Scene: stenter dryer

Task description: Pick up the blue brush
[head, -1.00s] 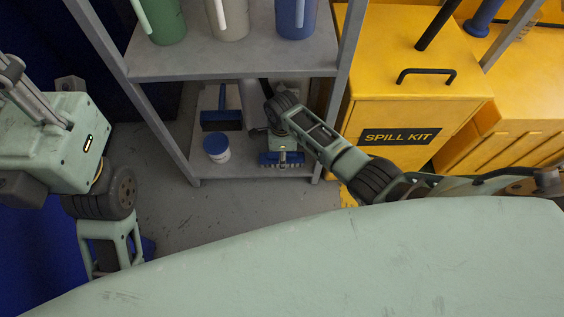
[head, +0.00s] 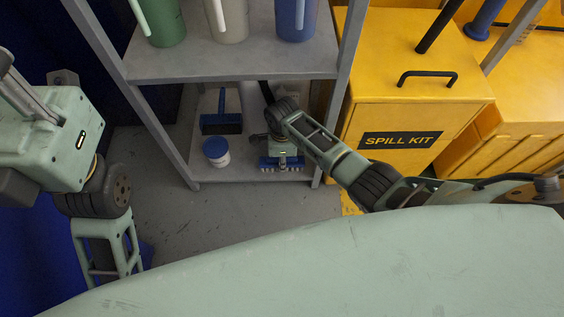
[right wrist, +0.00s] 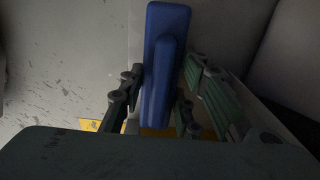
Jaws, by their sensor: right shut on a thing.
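The blue brush (head: 283,165) is at the front of the lower grey shelf, its pale bristles toward the shelf's front edge. In the right wrist view, the blue brush (right wrist: 164,50) runs lengthwise between the fingers. My right gripper (head: 281,150) reaches down to it from above and is shut on it; it also shows in the right wrist view (right wrist: 158,98). Whether the brush touches the shelf is hard to tell. My left arm is at the left edge of the head view, and its gripper is not in view.
A white tub with blue lid (head: 216,152) and a blue dustpan (head: 221,122) stand left of the brush on the lower shelf (head: 240,174). Jugs stand on the upper shelf (head: 225,62) above. A shelf post (head: 332,120) and yellow spill kit box (head: 395,105) are at right.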

